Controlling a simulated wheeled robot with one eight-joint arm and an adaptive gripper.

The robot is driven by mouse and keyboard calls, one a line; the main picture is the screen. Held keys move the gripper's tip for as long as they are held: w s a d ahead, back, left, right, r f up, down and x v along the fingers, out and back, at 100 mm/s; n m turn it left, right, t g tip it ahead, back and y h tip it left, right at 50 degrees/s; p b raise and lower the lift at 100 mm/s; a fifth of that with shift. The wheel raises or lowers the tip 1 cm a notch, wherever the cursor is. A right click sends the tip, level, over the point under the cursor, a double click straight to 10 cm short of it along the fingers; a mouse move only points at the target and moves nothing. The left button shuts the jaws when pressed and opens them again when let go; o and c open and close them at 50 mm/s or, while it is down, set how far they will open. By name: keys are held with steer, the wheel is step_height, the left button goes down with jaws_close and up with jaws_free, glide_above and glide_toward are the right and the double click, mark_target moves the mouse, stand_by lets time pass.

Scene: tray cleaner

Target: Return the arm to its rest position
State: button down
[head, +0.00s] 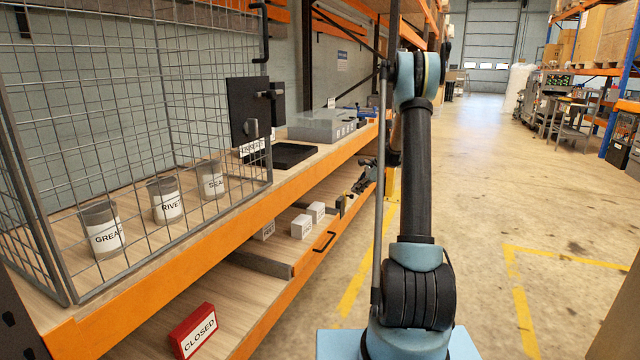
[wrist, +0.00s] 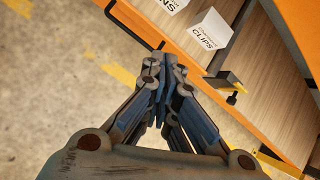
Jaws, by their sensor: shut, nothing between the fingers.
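My gripper (wrist: 162,72) is shut and empty in the wrist view, its fingers together over the orange shelf edge and the floor. In the head view my gripper (head: 358,186) is small and dark, beside the lower shelf's front edge and partly behind my arm. My arm (head: 416,180) stands upright from its blue base, with its upper joint near the top of the picture.
A wire cage (head: 130,100) on the upper shelf encloses several labelled cans. White boxes, one reading CLIPS (wrist: 208,32), sit in the lower shelf's drawer. A red CLOSED sign (head: 193,331) lies lower left. Open floor (head: 500,190) spreads to the right.

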steer(key=s+a+r+n+h, duration=0.1)
steer(key=s+r+n, duration=0.3)
steer(key=s, duration=0.6)
steer(key=s+r+n+h, duration=0.15)
steer(key=s+r, duration=0.35)
steer(key=s, duration=0.5)
steer(key=s+a+r+n+h, duration=0.1)
steer(key=s+r+n, duration=0.3)
steer(key=s, duration=0.6)
steer(key=s+d+f+n+h, duration=0.1)
steer(key=s+f+n, duration=0.1)
steer(key=s, duration=0.7)
steer(key=s+d+f+n, duration=0.1)
steer(key=s+f+n, duration=0.2)
steer(key=s, duration=0.7)
steer(key=s+d+f+n+h, duration=0.1)
steer(key=s+f+n, duration=0.2)
steer(key=s, duration=0.7)
steer(key=shift+s+d+f+g+h, duration=0.2)
steer(key=shift+d+f+g+h, duration=0.15)
steer(key=shift+f, duration=0.35)
steer(key=shift+w+a+f, duration=0.1)
steer(key=shift+w+f, duration=0.1)
steer(key=shift+w, duration=0.25)
steer(key=shift+s, duration=0.15)
